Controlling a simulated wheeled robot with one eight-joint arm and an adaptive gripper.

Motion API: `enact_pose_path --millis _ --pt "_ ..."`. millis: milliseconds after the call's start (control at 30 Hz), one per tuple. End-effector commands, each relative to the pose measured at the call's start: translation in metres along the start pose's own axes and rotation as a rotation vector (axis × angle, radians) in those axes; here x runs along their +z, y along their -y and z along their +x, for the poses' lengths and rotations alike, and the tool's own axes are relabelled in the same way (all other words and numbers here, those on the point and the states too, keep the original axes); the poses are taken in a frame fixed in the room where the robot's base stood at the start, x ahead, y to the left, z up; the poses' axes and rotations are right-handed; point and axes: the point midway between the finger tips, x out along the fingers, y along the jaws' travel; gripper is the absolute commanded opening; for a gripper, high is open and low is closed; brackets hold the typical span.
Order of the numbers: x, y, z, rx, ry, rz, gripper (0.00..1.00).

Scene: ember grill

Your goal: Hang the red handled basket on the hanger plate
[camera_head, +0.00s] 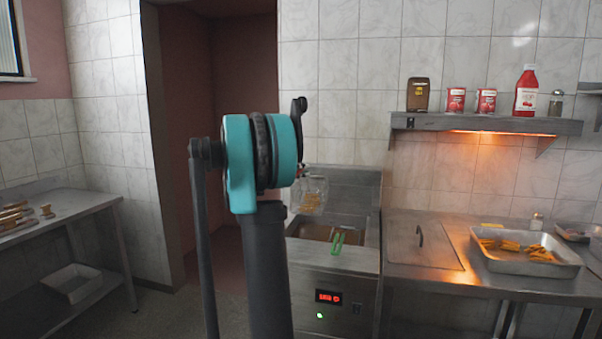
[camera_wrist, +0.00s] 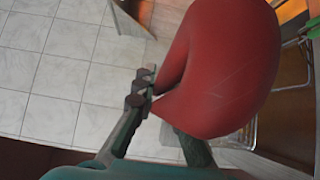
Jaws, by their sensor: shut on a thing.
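The red handle (camera_wrist: 225,65) fills the middle of the wrist view, and my gripper (camera_wrist: 160,105) is shut on it. One dark finger shows at the handle's left side; the other is partly hidden behind it. In the head view the wire basket (camera_head: 311,193), with fries inside, hangs in the air above the fryer, just right of my teal arm joint. My gripper and most of the handle are hidden behind that joint. The steel back panel of the fryer (camera_head: 350,176) stands behind the basket; it looks like the hanger plate, but its hanging edge is unclear.
A green-handled basket (camera_head: 338,243) sits in the fryer vat (camera_head: 318,231). To the right are a lidded counter (camera_head: 410,245) and a tray of fries (camera_head: 490,262). A shelf (camera_head: 480,124) with cans and bottles is on the wall. A table (camera_head: 75,213) stands left.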

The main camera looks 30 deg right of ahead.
Motion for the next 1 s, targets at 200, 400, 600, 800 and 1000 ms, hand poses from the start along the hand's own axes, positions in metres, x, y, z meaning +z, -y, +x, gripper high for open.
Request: enact_pose_path --millis 200,400,600,800,1000 --pt "-0.009 0.0 0.011 0.001 0.001 0.0 0.0" --pt "-0.017 0.0 0.02 0.001 0.0 0.0 0.0" --pt "-0.02 0.009 0.023 0.001 0.0 0.0 0.0" --pt "-0.02 0.021 0.024 0.001 0.0 0.0 0.0" --pt "-0.02 0.029 0.024 0.001 0.0 0.0 0.0"
